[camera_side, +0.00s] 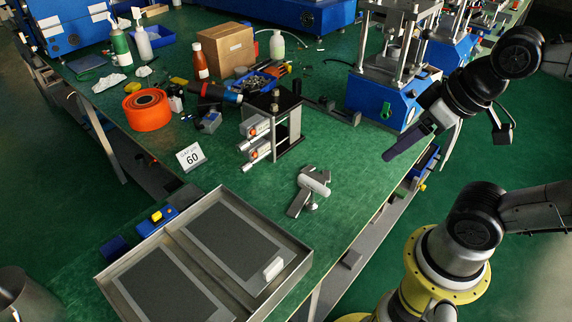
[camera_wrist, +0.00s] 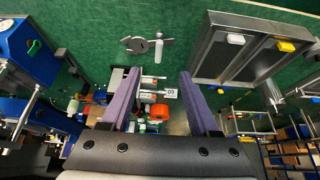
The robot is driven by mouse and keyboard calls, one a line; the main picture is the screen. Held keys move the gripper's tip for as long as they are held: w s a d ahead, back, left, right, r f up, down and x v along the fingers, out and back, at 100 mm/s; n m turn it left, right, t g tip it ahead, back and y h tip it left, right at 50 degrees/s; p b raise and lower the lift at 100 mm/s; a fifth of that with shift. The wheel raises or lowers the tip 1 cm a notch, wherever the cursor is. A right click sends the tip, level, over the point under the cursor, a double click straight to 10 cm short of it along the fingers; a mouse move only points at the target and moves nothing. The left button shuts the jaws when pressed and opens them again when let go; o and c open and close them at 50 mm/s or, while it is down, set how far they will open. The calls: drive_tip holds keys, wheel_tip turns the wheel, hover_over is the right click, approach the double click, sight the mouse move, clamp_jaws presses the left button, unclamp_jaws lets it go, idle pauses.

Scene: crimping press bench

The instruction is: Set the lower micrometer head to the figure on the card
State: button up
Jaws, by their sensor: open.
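A black and metal stand (camera_side: 287,118) on the green bench carries two silver micrometer heads, one above the other, pointing left. The upper head (camera_side: 254,126) and the lower head (camera_side: 258,149) show small orange marks; their scale readings are too small to make out. A white card (camera_side: 190,157) reading 60 stands left of the heads and shows upside down in the wrist view (camera_wrist: 171,93). My gripper (camera_wrist: 158,73) is open and empty, with purple-grey fingers. The heads show partly between the fingers in the wrist view.
A grey tool (camera_side: 312,184) lies on the bench in front of the stand. A metal tray (camera_side: 105,277) with dark panels is at the front. A blue press (camera_side: 378,98) stands at the back right. An orange roll (camera_side: 147,109) and a cardboard box (camera_side: 224,49) sit behind.

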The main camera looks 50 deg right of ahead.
idle(0.3)
drive_tip(key=w+d+r+m+h, duration=0.1)
drive_tip(key=w+d+r+m, duration=0.1)
drive_tip(key=w+r+m, duration=0.8)
drive_tip(key=m+g+h, duration=0.3)
drive_tip(key=m+g, duration=0.1)
drive_tip(key=m, duration=0.5)
hover_over(242, 167)
drive_tip(key=s+a, duration=0.1)
drive_tip(key=a, duration=0.1)
wheel_tip(242, 167, down, 14)
drive_tip(key=f, duration=0.1)
drive_tip(key=a+f, duration=0.4)
drive_tip(key=f, duration=0.5)
drive_tip(key=shift+n+g+h, duration=0.3)
drive_tip(key=shift+n+g, duration=0.1)
drive_tip(key=x, duration=1.3)
drive_tip(key=shift+w+d, duration=0.1)
drive_tip(key=shift+d, duration=0.2)
